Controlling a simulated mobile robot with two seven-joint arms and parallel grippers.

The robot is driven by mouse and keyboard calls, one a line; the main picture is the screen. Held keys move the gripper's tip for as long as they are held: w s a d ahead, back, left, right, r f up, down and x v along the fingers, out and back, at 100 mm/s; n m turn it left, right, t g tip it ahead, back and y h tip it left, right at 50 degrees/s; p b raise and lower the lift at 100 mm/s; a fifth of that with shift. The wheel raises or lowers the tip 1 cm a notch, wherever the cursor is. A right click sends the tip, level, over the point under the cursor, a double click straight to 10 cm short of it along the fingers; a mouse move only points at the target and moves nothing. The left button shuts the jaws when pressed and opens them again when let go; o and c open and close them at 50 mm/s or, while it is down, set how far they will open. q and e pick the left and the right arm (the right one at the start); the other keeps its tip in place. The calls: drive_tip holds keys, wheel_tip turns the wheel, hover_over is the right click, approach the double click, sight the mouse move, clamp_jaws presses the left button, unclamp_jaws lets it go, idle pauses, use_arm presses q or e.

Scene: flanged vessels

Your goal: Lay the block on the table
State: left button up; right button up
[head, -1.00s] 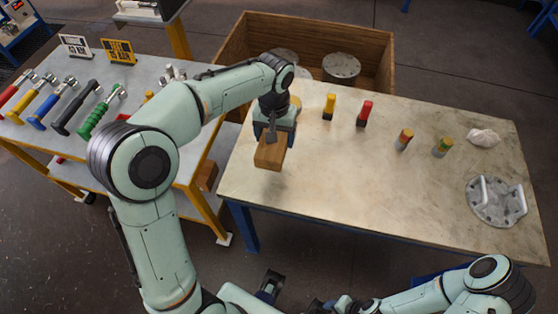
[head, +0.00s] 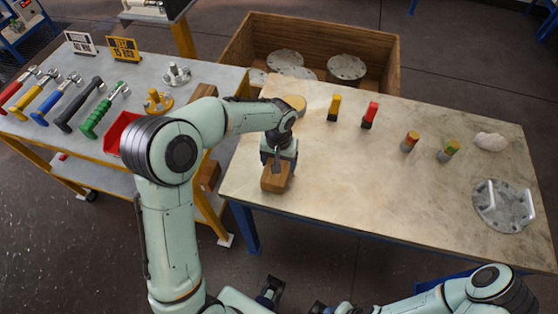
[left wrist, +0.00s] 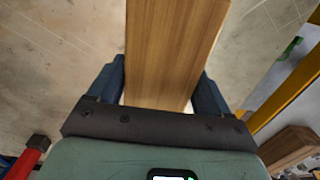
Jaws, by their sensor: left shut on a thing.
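The block (head: 275,180) is a brown wooden piece with visible grain. My left gripper (head: 279,160) points down and is shut on it, over the left front part of the table (head: 340,185). In the left wrist view the block (left wrist: 170,50) sits between the two dark fingers (left wrist: 160,85) and extends away from the palm. I cannot tell whether its underside touches the table. My right arm enters at the lower right of the head view; its gripper is at the bottom edge, too cut off to read.
Yellow (head: 334,107) and red (head: 370,115) pieces, two short cylinders, a white lump (head: 490,141) and a handled flange (head: 503,205) stand farther right. A round tan disc (head: 294,103) lies behind my gripper. A wooden crate (head: 385,60) is behind; a tool bench (head: 60,140) is left.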

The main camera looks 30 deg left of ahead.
use_arm(q)
drive_tip(key=o, duration=1.2)
drive_tip(key=shift+f, duration=0.1)
drive_tip(key=shift+r, duration=0.2)
wheel_tip(320, 180, up, 12)
drive_tip(key=shift+f+p, duration=0.1)
drive_tip(key=shift+p, duration=0.55)
